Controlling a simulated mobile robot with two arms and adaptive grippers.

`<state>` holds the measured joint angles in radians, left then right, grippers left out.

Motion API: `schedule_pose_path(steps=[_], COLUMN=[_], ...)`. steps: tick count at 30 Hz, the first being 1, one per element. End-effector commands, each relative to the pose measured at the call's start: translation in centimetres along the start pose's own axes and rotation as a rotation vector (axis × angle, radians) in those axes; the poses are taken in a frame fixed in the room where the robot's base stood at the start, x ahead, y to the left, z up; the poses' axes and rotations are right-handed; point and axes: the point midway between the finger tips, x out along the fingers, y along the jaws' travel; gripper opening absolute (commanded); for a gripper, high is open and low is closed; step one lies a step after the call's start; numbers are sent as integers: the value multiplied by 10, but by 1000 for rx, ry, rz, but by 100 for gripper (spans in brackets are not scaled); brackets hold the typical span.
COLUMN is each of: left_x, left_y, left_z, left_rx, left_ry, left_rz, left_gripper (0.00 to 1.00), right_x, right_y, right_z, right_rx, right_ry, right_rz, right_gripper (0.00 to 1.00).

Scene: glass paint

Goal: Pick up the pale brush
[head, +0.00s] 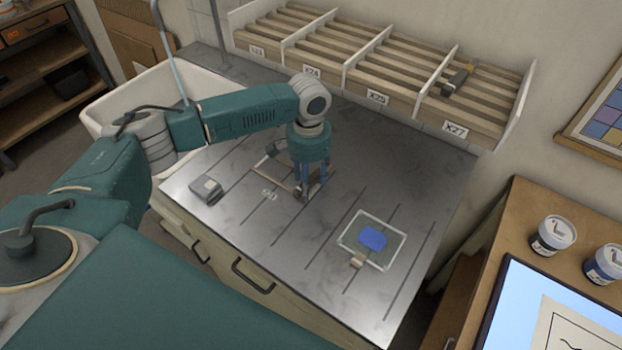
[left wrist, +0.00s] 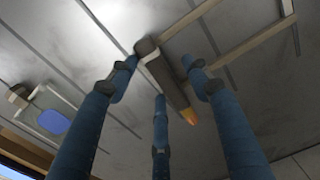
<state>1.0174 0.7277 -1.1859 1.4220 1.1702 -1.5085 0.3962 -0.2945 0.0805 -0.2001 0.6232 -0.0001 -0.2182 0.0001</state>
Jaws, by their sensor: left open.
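A brush-like tool (left wrist: 165,78) with a thick grey-brown body and an orange-yellow tip lies across a wooden rest (left wrist: 222,14) in the left wrist view. Its body looks dark rather than pale; I cannot tell for sure that it is the pale brush. My left gripper (head: 312,190) points down over the wooden rest (head: 272,184) on the metal worktop. In the wrist view its three blue fingers (left wrist: 160,72) are spread around the tool, open, not clamped on it. In the head view the fingers hide most of the tool. My right gripper is not in view.
A glass panel (head: 356,226) with a blue patch (head: 373,239) lies to the right, a small tan block (head: 357,260) at its near edge. A grey box (head: 206,189) sits at the left. A labelled slatted rack (head: 400,95) stands behind, holding a dark tool (head: 459,78).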

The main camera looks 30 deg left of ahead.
Motion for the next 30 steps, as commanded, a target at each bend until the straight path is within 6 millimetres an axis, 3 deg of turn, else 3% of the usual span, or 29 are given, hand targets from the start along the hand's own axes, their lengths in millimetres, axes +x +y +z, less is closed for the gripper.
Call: schedule_pose_path(steps=[2,9,22,26,30], left_x=[0,0,-9,-25,-56], left_y=[0,0,1,1,1], left_z=[0,0,-1,-2,-2], left_rx=[1,1,1,1,1], left_ry=[0,0,3,4,8], left_rz=[0,1,2,2,2], left_gripper=[45,0,0,0,0], right_x=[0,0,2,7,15], right_y=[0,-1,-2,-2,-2], right_z=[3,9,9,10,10], right_rx=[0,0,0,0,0], right_ry=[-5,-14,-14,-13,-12], right_rz=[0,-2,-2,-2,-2], right_gripper=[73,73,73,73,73])
